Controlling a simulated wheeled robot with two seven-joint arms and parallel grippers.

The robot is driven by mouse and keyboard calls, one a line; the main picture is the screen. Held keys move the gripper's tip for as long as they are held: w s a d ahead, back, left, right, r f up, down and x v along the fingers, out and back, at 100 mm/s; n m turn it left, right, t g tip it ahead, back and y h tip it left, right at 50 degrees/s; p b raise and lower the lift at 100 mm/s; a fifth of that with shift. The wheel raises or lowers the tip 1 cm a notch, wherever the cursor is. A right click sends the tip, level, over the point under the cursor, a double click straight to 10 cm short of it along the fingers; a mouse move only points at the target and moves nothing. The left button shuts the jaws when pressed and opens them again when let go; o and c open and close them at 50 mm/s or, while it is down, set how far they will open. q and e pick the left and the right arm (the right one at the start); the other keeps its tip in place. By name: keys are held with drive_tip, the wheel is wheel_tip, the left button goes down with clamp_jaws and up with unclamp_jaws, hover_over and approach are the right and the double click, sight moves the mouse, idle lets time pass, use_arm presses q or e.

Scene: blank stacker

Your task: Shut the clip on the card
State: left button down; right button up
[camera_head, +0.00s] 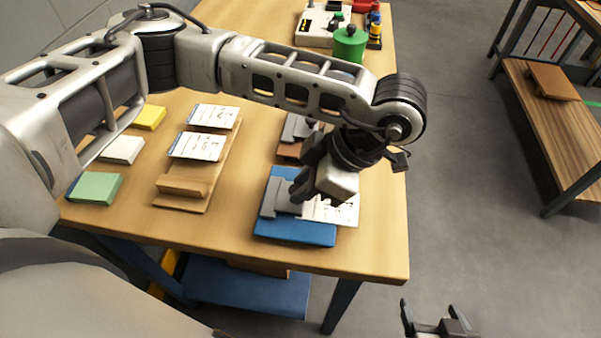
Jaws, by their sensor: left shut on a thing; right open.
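A white printed card (345,212) lies on a blue board (293,232) at the table's front right. A grey clip (268,205) sits on the board at the card's left side. My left gripper (297,194) reaches over the board from above and is shut on the grey clip. The gripper and wrist hide part of the card and of the clip, so I cannot tell how far the clip is closed. My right gripper (432,322) is open and empty, low at the bottom right, beyond the table's front edge.
A wooden stand (182,187) holds two printed cards (197,146). Green (95,188), white (121,149) and yellow (150,117) blocks lie left. Another grey clip (299,127) is behind my wrist. A green canister (349,44) stands at the back. Bare wood (385,240) lies right of the board.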

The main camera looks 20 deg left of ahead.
use_arm(q)
drive_tip(key=shift+d+f, duration=0.15)
drive_tip(key=shift+f, duration=0.05)
idle(0.4)
drive_tip(key=c, duration=1.3)
unclamp_jaws()
drive_tip(key=shift+o, duration=0.2)
drive_tip(key=b+v, duration=0.1)
drive_tip(key=v, duration=1.5)
drive_tip(key=shift+d+f, duration=0.15)
drive_tip(key=shift+d, duration=0.1)
use_arm(e)
drive_tip(key=shift+w+a, duration=0.15)
drive_tip(key=shift+f, duration=0.2)
